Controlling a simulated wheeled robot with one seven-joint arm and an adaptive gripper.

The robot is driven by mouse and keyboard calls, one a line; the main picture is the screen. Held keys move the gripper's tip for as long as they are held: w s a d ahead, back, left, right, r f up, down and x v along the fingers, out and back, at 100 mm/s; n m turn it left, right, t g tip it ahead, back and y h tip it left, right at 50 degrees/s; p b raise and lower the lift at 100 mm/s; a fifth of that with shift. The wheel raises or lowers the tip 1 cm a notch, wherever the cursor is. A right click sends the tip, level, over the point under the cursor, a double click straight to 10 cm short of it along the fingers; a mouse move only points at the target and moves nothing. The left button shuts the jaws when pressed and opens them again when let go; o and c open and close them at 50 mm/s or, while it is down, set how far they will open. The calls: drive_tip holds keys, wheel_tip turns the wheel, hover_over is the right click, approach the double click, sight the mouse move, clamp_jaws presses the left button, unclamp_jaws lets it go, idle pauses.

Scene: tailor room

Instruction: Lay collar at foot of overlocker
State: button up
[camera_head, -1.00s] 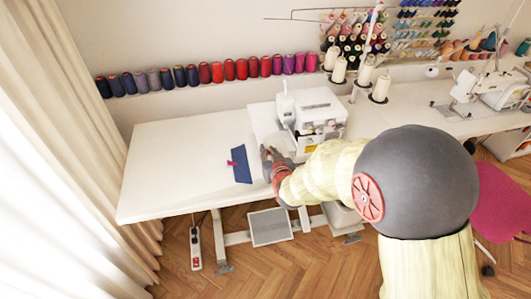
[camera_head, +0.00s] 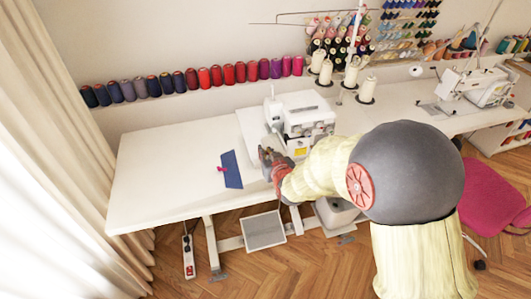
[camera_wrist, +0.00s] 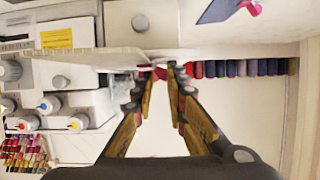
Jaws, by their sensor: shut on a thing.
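The white overlocker (camera_head: 303,122) stands on the table, and its side fills the left of the wrist view (camera_wrist: 60,75). My gripper (camera_head: 266,160) is at its front left, low above the white top. In the wrist view my gripper's two fingers (camera_wrist: 158,74) come close together at a pale, thin edge (camera_wrist: 160,58). This may be the collar, but white on white makes its outline unclear. The fingers hide part of it. A dark blue flat piece (camera_head: 231,170) with a pink clip lies on the table left of my gripper, apart from it.
The white table (camera_head: 160,175) is clear to the left. A row of thread spools (camera_head: 203,78) runs along the wall behind. Cream cones (camera_head: 351,72) stand behind the overlocker. Another sewing machine (camera_head: 480,85) stands at the right. A pink chair (camera_head: 475,185) is at the lower right.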

drive_tip(key=shift+f+b, duration=0.15)
drive_tip(key=shift+b, duration=0.2)
idle(0.4)
drive_tip(key=o, duration=0.8)
drive_tip(key=shift+o, duration=0.2)
